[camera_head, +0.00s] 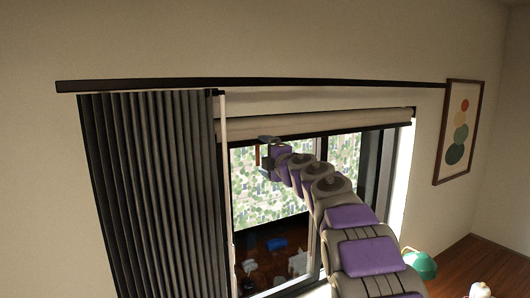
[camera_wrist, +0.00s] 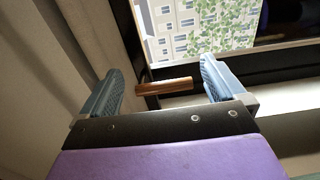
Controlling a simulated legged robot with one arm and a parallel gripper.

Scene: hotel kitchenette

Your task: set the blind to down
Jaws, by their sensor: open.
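The beige roller blind (camera_head: 345,121) is rolled up in a band along the top of the window, leaving the glass below it uncovered. A small brown wooden pull (camera_head: 258,155) hangs below its left part. In the wrist view the pull (camera_wrist: 168,87) is a short wooden rod lying across the gap between my two fingers. My gripper (camera_head: 265,150) is at the pull, just below the blind. In the wrist view my gripper (camera_wrist: 160,82) is open, with a finger on each side of the pull. No firm grasp shows.
A dark pleated curtain (camera_head: 150,190) hangs left of the window from a dark rod (camera_head: 250,84). A framed picture (camera_head: 458,130) is on the wall at right. A green object (camera_head: 421,264) and a wooden surface (camera_head: 455,275) are at lower right.

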